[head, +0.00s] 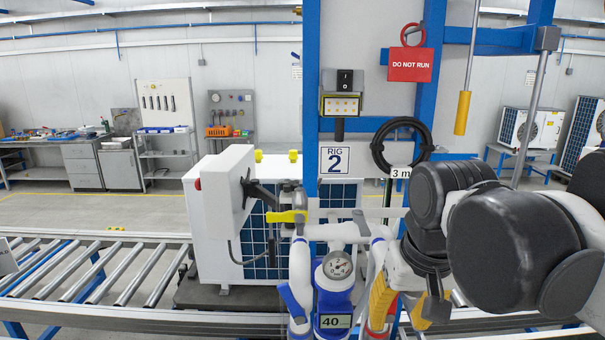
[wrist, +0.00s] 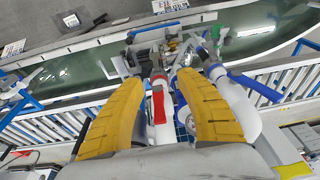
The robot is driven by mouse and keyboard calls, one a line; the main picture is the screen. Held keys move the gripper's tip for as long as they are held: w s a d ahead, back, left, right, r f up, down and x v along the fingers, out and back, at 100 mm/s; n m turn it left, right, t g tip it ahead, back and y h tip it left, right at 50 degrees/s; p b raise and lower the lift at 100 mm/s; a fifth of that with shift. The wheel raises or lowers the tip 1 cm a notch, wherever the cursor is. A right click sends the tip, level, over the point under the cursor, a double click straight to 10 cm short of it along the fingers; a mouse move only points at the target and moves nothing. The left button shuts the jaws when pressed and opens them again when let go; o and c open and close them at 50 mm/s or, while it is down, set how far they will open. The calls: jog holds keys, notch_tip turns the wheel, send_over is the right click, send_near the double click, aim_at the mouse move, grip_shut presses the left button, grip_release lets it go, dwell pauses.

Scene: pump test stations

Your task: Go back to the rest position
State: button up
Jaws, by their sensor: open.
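My gripper (head: 399,312) is at the pipework of the rig, to the right of the blue pump body (head: 334,292) with its round gauge (head: 337,264). Its two yellow fingers point down and are spread apart. In the wrist view my gripper (wrist: 160,82) is open, with a white pipe and a red lever (wrist: 159,103) seen between the fingers. Whether the fingers touch the pipe cannot be told. My arm comes in from the right and hides part of the rig. A blue lever (wrist: 256,86) lies right of the fingers.
A blue post carries a "RIG 2" sign (head: 334,160), a switch box (head: 344,80) and a black hose coil (head: 379,150). A red "DO NOT RUN" tag (head: 410,66) hangs above. A yellow valve handle (head: 287,216) is left of the pipes. A roller conveyor (head: 100,275) runs left.

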jog(key=s+d+f+t+b, duration=0.2)
jog(key=f+b, duration=0.7)
jog(key=f, duration=0.6)
jog(key=s+d+f+t+b, duration=0.1)
jog(key=d+f+t+b, duration=0.1)
jog(key=f+b, duration=0.8)
notch_tip(320, 180, down, 6)
jog(key=shift+s, duration=0.4)
